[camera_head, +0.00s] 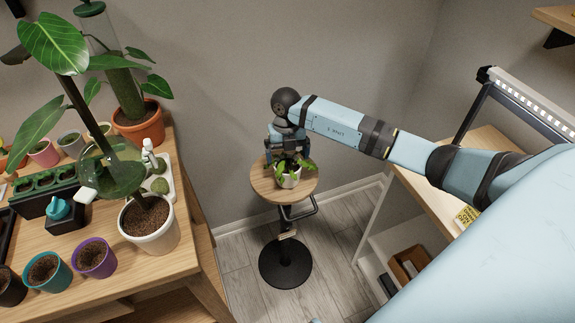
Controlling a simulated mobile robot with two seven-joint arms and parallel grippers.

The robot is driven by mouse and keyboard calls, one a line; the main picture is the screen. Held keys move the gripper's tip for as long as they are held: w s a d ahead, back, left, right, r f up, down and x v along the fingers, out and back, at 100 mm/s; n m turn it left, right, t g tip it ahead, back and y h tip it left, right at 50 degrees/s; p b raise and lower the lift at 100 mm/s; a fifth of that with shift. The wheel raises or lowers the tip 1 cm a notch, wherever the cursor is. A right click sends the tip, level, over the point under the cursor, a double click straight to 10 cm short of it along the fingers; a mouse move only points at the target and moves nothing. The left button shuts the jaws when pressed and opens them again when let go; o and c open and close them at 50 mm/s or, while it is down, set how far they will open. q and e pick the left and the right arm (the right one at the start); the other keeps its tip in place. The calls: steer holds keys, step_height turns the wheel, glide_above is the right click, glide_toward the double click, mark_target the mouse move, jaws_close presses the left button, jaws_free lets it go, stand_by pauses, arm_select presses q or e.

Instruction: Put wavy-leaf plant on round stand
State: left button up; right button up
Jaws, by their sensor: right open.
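The wavy-leaf plant (290,178) has green leaves and a small white pot. It stands upright on the wooden top of the round stand (263,187), towards the right half of the top. My right gripper (276,155) is open, just behind and to the left of the plant, low over the stand. The leaves overlap part of the gripper, and I cannot tell whether its fingers touch the pot. My left gripper is not in view.
A wooden table (187,257) at left is crowded with pots, including a tall plant in a white pot (150,235). A shelf unit (425,207) stands at right under my right arm. The stand's black base (286,265) rests on open floor.

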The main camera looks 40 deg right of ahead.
mark_target(287, 163)
step_height(287, 163, up, 5)
steer(key=s+a+f+n+y, duration=0.1)
steer(key=s+a+f+y, duration=0.2)
steer(key=a, duration=0.5)
steer(key=s+a+n+y, duration=0.1)
steer(key=s+a+y, duration=0.2)
steer(key=a+y, duration=0.45)
steer(key=s+a+r+m+t+y, duration=0.45)
steer(key=a+m+t+y, duration=0.3)
steer(key=a+t, duration=0.2)
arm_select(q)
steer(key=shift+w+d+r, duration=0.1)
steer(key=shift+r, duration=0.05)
arm_select(e)
steer(key=s+d+f+m+t+h, duration=0.1)
steer(key=s+d+f+m+h, duration=0.2)
steer(key=s+f+m+h, duration=0.4)
steer(key=s+d+f+m+t+h, duration=0.1)
steer(key=s+d+f+m+h, duration=0.3)
steer(key=m, duration=1.2)
steer(key=s+f+h, duration=0.3)
steer(key=f+h, duration=0.1)
steer(key=shift+s+f, duration=0.3)
steer(key=shift+s, duration=0.05)
